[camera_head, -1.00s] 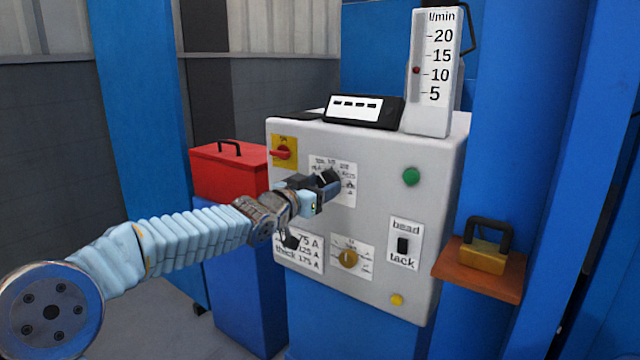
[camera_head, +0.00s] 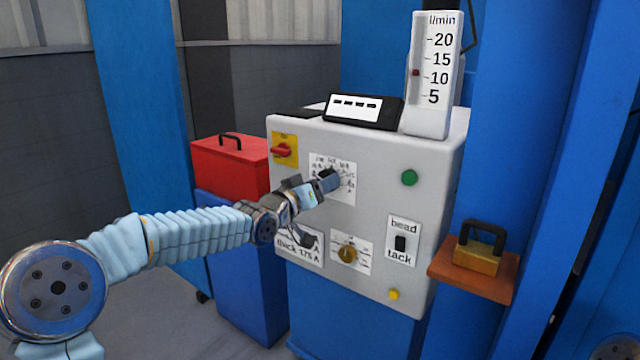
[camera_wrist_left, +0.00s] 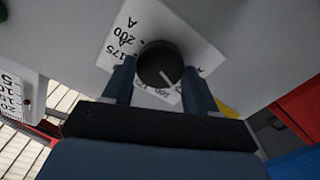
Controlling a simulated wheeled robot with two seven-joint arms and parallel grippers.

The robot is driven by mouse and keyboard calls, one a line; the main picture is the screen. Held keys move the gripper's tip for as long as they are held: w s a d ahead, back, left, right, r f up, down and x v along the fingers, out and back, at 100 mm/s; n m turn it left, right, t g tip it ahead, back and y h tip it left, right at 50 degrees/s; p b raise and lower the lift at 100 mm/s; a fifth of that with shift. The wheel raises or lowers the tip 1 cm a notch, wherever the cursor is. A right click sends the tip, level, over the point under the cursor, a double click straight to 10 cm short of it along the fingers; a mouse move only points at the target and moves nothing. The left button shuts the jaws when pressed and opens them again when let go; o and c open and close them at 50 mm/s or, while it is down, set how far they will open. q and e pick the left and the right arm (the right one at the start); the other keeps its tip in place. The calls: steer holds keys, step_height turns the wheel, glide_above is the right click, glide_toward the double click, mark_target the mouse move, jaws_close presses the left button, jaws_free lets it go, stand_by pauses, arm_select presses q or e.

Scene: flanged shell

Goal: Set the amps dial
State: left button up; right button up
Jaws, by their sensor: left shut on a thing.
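The amps dial is a round black knob with a white pointer line, seen in the left wrist view (camera_wrist_left: 159,64). It sits on a white scale plate (camera_wrist_left: 130,36) with marks such as 175 and 200 A. In the head view the plate (camera_head: 346,188) is on the front of the grey welding machine (camera_head: 375,215), and my gripper covers much of it. My left gripper (camera_head: 328,181) is shut on the dial, one finger on each side; its fingers also show in the left wrist view (camera_wrist_left: 160,85). My right gripper is not in view.
A red rotary switch (camera_head: 283,151), green button (camera_head: 409,178), lower yellow dial (camera_head: 347,254), bead/tack switch (camera_head: 400,243) and yellow button (camera_head: 393,294) surround the plate. A padlock (camera_head: 480,252) rests on a brown shelf (camera_head: 450,268). A red toolbox (camera_head: 228,168) stands left.

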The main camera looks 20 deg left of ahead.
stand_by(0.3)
arm_select(q)
steer(key=o, duration=1.1)
steer(key=shift+c, duration=0.2)
steer(key=p+v, duration=0.1)
steer(key=v, duration=1.3)
steer(key=shift+w, duration=0.15)
